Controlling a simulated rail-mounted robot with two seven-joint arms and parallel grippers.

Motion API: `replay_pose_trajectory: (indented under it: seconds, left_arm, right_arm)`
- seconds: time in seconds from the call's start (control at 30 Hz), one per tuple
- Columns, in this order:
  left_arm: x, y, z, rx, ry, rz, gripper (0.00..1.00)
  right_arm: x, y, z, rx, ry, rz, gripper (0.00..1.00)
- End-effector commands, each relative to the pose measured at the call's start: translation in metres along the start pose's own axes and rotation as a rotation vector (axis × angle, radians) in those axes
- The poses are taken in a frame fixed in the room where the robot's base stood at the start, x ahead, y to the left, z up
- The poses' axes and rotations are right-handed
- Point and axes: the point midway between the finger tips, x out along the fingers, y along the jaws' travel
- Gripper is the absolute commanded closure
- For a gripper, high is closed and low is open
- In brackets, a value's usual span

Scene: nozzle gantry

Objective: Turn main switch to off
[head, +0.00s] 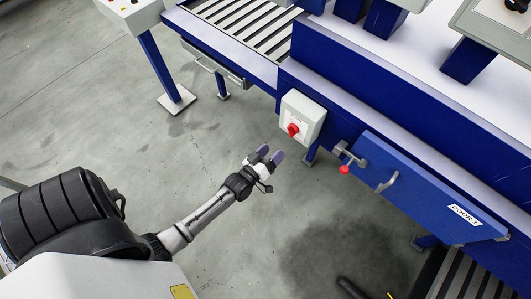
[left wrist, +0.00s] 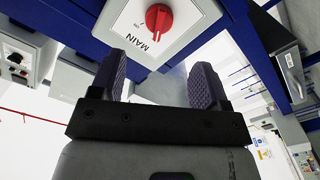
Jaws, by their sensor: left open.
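The main switch is a red rotary knob (head: 293,130) on a light grey box (head: 308,112) fixed to the front of the blue machine. In the left wrist view the red knob (left wrist: 158,18) shows at the top, on its box face marked MAIN (left wrist: 130,38). Its exact setting is too small to tell. My left gripper (head: 271,153) is open and empty, below and to the left of the switch box in the head view, apart from the knob. In the left wrist view its two purple pads (left wrist: 160,76) stand apart with nothing between them. My right gripper does not show.
Right of the switch box is a blue door (head: 430,190) labelled DOOR 1, with a grey handle (head: 387,181) and a red-knobbed latch (head: 345,169). A roller conveyor (head: 250,25) and a control stand (head: 150,60) lie at the upper left. The grey floor around my left arm is clear.

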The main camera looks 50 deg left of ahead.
Motion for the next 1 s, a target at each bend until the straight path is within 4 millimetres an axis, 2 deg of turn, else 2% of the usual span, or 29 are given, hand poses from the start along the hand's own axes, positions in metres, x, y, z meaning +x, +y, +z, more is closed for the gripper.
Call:
replay_pose_trajectory:
  seconds: [0.1,0.3,1.0]
  left_arm:
    - [-0.015,0.000,0.001,0.000,-0.001,0.000,0.31]
    - [-0.028,0.000,0.000,-0.001,-0.001,0.000,0.31]
    - [-0.029,0.000,0.000,0.004,0.000,0.000,0.31]
  right_arm:
    - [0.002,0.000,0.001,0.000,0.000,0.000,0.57]
    - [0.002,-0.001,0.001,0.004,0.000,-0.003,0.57]
    - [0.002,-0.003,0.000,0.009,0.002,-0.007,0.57]
